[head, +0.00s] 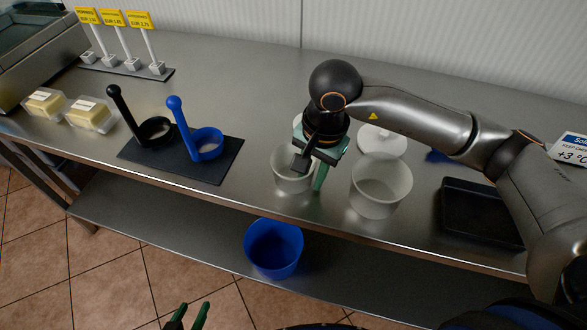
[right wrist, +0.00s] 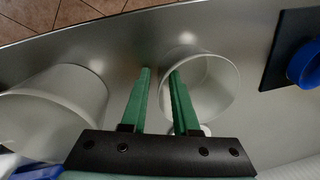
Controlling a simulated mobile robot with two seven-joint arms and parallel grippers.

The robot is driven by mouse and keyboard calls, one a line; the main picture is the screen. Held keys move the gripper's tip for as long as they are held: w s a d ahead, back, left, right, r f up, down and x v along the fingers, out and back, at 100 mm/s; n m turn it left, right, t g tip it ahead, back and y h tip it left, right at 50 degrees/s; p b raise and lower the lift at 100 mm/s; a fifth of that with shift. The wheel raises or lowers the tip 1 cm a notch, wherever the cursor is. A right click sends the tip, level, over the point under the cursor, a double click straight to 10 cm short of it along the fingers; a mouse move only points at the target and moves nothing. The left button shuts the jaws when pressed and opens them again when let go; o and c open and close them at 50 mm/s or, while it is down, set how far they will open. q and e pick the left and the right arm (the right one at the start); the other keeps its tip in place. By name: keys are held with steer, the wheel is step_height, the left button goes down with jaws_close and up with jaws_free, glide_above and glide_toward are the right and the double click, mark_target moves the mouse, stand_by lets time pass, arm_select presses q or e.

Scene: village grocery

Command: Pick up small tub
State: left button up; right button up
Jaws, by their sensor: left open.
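The small tub (head: 292,178) is a translucent white round tub, open at the top, near the counter's front edge. My right gripper (head: 311,178) points down at its right side, with one green finger in front of the tub's right edge. In the right wrist view the small tub (right wrist: 205,88) is right of centre. The right gripper's fingers (right wrist: 159,74) are apart there; the right finger overlaps the tub's near rim and the left finger is outside it. I cannot tell whether either touches. My left gripper (head: 188,318) is open and empty at the bottom edge, low before the counter.
A larger white tub (head: 380,190) stands close on the right, with a white lid (head: 382,141) behind it. A black tray (head: 481,213) is farther right. A dark mat (head: 215,170) with black and blue scoops lies left. A blue bin (head: 273,249) is below the counter edge.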

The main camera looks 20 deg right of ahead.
jaws_close()
stand_by(0.5)
